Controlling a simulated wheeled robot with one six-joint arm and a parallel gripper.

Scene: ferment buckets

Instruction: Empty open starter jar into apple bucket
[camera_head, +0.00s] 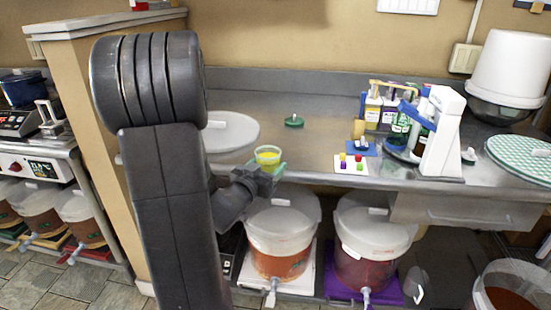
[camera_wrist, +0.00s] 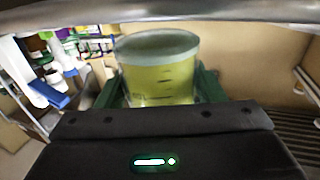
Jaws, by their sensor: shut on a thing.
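My gripper (camera_head: 276,170) is shut on a small clear jar (camera_head: 266,152) with yellow contents. The jar is upright at the counter's front edge, above the lidded bucket with orange-brown contents (camera_head: 282,238). The jar also fills the middle of the wrist view (camera_wrist: 160,72), between the green fingers (camera_wrist: 158,88). Its top looks open in the head view. A second lidded bucket with darker red contents (camera_head: 373,238) stands to the right. An open bucket (camera_head: 512,290) with reddish-brown contents is cut off at the lower right. I cannot read which bucket is apple.
A white round lid (camera_head: 230,133) and a small green lid (camera_head: 294,122) lie on the steel counter (camera_head: 310,150). A drawer (camera_head: 465,212) is beneath.

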